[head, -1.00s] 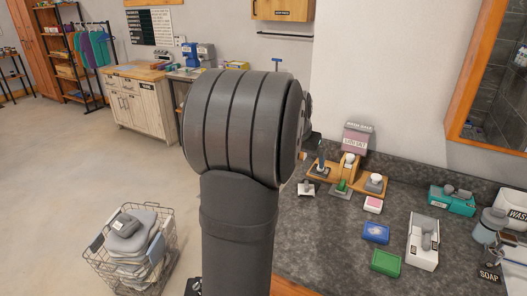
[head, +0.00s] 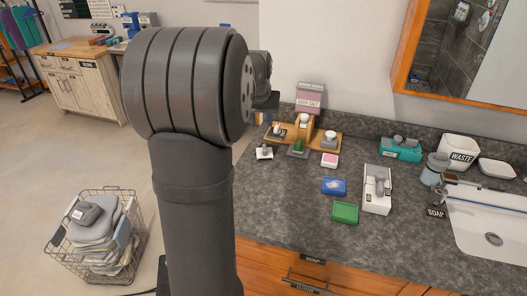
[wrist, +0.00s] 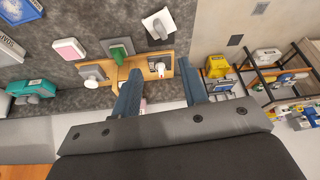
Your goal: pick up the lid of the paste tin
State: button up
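No paste tin label is readable, so I cannot tell which piece is its lid. Likely candidates are small knobbed pieces by a wooden stand (head: 275,134) on the counter: a grey one with a white knob (head: 329,138), a grey one with a green grip (head: 298,149), and a white one with a grey knob (head: 264,153). A blue flat box (head: 334,186), a green one (head: 345,213) and a pink one (head: 330,160) lie in front.
A white tray (head: 370,204), a teal box (head: 392,155), a waste bin (head: 459,148) and a sink (head: 470,215) are to the right. A wire basket (head: 75,263) is on the floor.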

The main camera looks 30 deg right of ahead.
jog(key=d+n, duration=0.2)
send_near(265, 147)
jog(key=shift+n+t+y, duration=0.3)
jog(key=shift+y, duration=0.1)
jog(key=x, duration=0.8)
jog(key=shift+s+d+f, duration=0.15)
jog(key=shift+d+f, duration=0.15)
jog(key=shift+d, duration=0.05)
grip_shut()
